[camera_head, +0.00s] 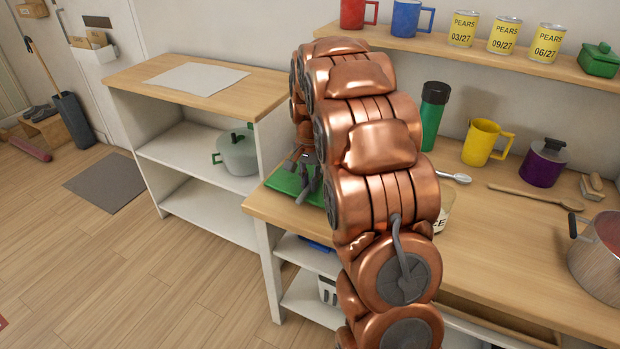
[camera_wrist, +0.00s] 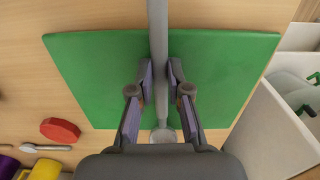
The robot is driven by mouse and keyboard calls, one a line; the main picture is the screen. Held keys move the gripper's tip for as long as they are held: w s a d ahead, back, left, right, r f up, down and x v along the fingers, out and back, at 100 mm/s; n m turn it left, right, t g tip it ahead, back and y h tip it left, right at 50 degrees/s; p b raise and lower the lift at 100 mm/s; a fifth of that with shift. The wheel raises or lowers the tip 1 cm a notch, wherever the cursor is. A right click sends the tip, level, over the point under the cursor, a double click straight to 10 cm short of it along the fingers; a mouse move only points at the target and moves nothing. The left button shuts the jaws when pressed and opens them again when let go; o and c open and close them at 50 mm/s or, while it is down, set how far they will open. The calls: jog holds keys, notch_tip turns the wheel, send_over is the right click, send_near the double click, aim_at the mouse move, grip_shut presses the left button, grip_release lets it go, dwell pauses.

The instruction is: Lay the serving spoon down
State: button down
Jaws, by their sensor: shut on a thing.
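The serving spoon (camera_wrist: 158,40) is grey with a long handle. In the wrist view it runs from the top edge down between my fingers, and part of its rounded end shows low in the picture. My gripper (camera_wrist: 158,75) is shut on its handle, over a green board (camera_wrist: 95,75). In the head view my gripper (camera_head: 308,182) is above the green board (camera_head: 284,181) at the left end of the counter, partly behind my copper arm. The spoon is not clear there. I cannot tell whether the spoon touches the board.
Another spoon (camera_head: 456,177), a wooden spoon (camera_head: 535,197), a green flask (camera_head: 433,115), a yellow mug (camera_head: 482,143) and a pot (camera_head: 598,262) are on the counter. A red lid-like thing (camera_wrist: 60,130) lies beside the board. A lower shelf unit (camera_head: 190,165) stands left.

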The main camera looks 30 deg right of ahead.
jog(key=c, duration=1)
grip_release()
jog(key=shift+c, duration=0.2)
notch_tip(320, 180, up, 12)
dwell(0.6)
jog(key=s+a+f+n+g, duration=0.1)
jog(key=s+a+n, duration=0.5)
jog(key=s+a, duration=0.9)
jog(key=s+a+f+n+g, duration=0.1)
jog(key=s+a+f+n, duration=0.15)
jog(key=s, duration=0.75)
jog(key=s+a+f+n, duration=0.2)
jog(key=s+f+n, duration=0.15)
jog(key=s, duration=0.75)
notch_tip(320, 180, up, 13)
jog(key=p, duration=1.2)
jog(key=shift+w, duration=0.4)
